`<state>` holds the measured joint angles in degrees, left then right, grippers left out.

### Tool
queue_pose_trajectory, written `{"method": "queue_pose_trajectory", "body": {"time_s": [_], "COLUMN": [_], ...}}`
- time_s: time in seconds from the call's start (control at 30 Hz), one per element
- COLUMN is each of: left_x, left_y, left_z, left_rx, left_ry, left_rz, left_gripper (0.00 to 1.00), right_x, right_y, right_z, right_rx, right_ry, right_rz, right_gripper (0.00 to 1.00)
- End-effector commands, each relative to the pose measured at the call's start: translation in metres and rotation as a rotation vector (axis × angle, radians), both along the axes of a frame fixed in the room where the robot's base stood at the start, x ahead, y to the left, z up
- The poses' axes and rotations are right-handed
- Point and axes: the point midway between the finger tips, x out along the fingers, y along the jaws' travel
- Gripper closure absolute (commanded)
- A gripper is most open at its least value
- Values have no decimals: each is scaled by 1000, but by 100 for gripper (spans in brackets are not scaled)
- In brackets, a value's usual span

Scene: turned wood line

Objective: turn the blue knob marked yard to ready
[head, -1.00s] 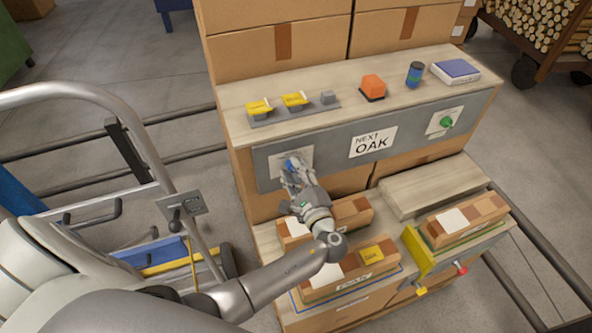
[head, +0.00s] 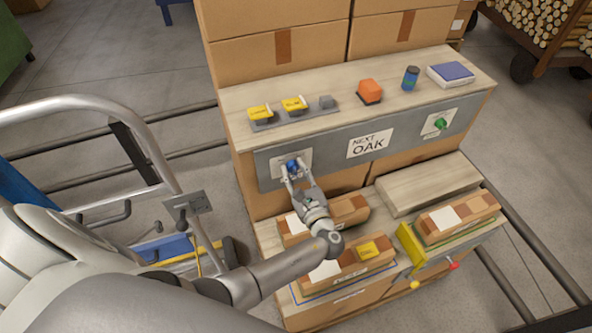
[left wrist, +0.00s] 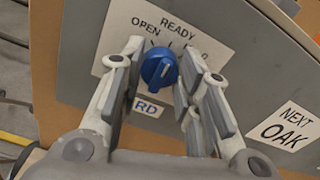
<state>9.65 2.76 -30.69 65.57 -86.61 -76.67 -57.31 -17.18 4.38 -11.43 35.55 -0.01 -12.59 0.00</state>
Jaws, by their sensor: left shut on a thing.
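The blue knob (head: 291,166) sits on a white plate at the left end of the grey panel (head: 325,160). In the left wrist view the blue knob (left wrist: 159,68) is between the fingertips of my left gripper (left wrist: 158,72), which is shut on it. In the head view my left gripper (head: 294,173) reaches up to the knob from below. The plate (left wrist: 112,38) reads OPEN at left and READY at top; the right-hand word is partly hidden. The knob's exact pointing is hard to read. My right gripper is not in view.
A NEXT OAK sign (head: 371,144) and a green knob (head: 440,123) are farther right on the panel. Yellow switches (head: 294,104), an orange button (head: 369,91) and a blue cylinder (head: 410,77) stand on the shelf above. Boxed packs (head: 460,217) lie below.

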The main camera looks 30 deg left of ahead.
Motion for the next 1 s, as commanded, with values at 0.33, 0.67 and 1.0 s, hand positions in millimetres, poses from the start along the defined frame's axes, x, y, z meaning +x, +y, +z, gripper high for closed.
{"method": "queue_pose_trajectory", "body": {"time_s": [0.33, 0.67, 1.0], "left_x": [0, 0, 0], "left_y": [0, 0, 0], "left_z": [0, 0, 0], "left_rx": [25, 24, 24], "left_ry": [28, 27, 27], "left_rz": [0, 0, 0], "left_gripper": [93, 57, 47], "right_x": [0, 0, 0], "right_y": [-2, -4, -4], "right_z": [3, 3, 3], "right_rx": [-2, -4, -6], "right_ry": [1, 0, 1], "right_rz": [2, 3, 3], "right_gripper": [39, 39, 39]}}
